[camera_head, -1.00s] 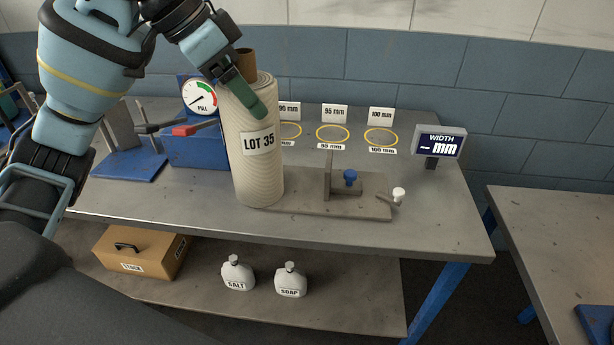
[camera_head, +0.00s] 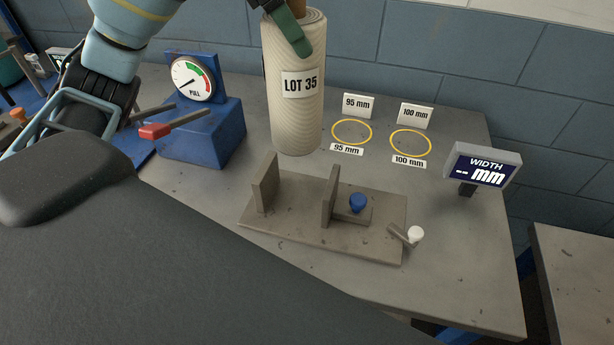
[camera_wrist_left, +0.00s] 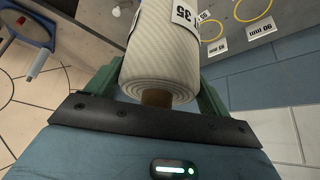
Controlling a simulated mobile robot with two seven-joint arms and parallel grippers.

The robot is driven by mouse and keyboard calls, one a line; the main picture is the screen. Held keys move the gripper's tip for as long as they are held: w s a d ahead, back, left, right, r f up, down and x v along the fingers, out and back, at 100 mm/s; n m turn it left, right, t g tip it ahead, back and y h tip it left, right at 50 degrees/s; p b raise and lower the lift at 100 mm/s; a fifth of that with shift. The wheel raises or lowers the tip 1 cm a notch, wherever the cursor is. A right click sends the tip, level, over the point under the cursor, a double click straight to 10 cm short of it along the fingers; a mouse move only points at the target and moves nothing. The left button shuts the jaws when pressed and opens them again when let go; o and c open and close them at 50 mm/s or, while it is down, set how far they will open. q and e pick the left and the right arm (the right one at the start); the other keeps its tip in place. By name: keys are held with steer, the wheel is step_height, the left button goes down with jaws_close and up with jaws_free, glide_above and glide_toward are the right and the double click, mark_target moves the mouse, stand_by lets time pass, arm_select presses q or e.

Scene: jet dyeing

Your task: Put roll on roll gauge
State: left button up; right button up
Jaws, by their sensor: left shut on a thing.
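The cream fabric roll (camera_head: 296,112) labelled LOT 35 hangs upright in my left gripper (camera_head: 288,25), which is shut on its upper part. In the left wrist view the roll (camera_wrist_left: 163,60) sits between the green fingers, with its brown core toward the palm. The gap between the jaws is empty. My right gripper is not in view.
The WIDTH display (camera_head: 482,170) reads "-- mm" at the right. Yellow rings marked 95 mm (camera_head: 352,131) and 100 mm (camera_head: 410,142) lie behind the gauge. A blue pull tester (camera_head: 205,130) with a red-handled lever stands left. The table's right front is clear.

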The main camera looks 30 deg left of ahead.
mark_target(291, 129)
arm_select(q)
steer(key=shift+s, duration=0.2)
step_height(291, 129, down, 18)
steer(key=shift+r, duration=0.1)
stand_by(0.8)
steer(key=o, duration=1.6)
steer(key=shift+o, duration=0.2)
steer(key=v, duration=1.2)
steer(key=shift+d, duration=0.1)
